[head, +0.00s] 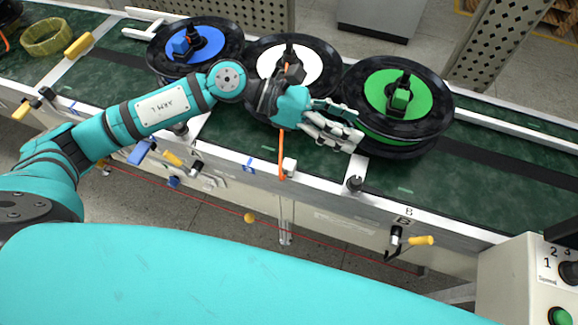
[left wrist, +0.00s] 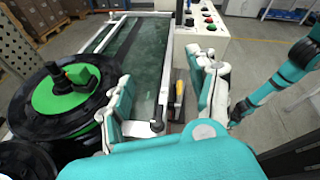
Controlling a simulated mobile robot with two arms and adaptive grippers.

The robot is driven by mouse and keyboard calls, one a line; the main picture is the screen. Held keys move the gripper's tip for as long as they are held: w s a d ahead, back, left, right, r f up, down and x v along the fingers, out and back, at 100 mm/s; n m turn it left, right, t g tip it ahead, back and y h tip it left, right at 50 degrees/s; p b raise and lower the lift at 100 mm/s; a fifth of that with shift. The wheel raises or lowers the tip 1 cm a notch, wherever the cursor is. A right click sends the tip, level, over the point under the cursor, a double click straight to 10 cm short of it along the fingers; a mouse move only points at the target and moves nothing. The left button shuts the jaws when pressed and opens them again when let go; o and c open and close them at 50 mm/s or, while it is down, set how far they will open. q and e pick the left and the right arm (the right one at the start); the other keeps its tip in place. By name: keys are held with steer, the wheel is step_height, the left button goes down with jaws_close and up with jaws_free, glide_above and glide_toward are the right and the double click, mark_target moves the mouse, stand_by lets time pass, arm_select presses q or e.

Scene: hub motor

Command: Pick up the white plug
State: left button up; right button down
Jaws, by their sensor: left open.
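The white plug (head: 289,167) hangs on the end of an orange cable (head: 282,150) at the near edge of the conveyor, in front of the hub motor with the white disc (head: 312,66). My left gripper (head: 341,128) is above the belt, to the right of the plug and higher in the picture, apart from it. Its fingers are spread and empty; in the left wrist view the gap between them (left wrist: 162,88) shows only the conveyor edge. I cannot make out the plug in the left wrist view. My right arm (left wrist: 275,82) shows there at the right; its jaws are too small to read.
A hub motor with a green disc (head: 378,97) stands close beside my left gripper. One with a blue disc (head: 207,45) stands further left. A yellow ring (head: 46,37) lies at the far left. A control box (head: 522,285) stands at the lower right. The belt (head: 500,180) is clear at the right.

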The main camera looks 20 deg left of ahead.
arm_select(q)
steer(key=w+a+f+m+y, duration=0.1)
steer(key=a+f+m+y, duration=0.25)
steer(key=a, duration=0.25)
steer(key=m+g+y, duration=0.1)
steer(key=y, duration=0.6)
glide_toward(288, 163)
step_height(288, 163, down, 5)
steer(key=p, duration=0.4)
steer(key=shift+d+r, duration=0.1)
steer(key=shift+r, duration=0.05)
steer(key=shift+d+f, duration=0.1)
steer(key=shift+f, duration=0.15)
steer(key=d+f+p, duration=0.3)
steer(key=shift+d+f, duration=0.1)
steer(key=shift+f, duration=0.3)
steer(key=shift+d+f, duration=0.1)
steer(key=shift+f, duration=0.3)
arm_select(e)
step_height(288, 163, up, 7)
steer(key=shift+d, duration=0.4)
arm_select(q)
steer(key=shift+c, duration=0.2)
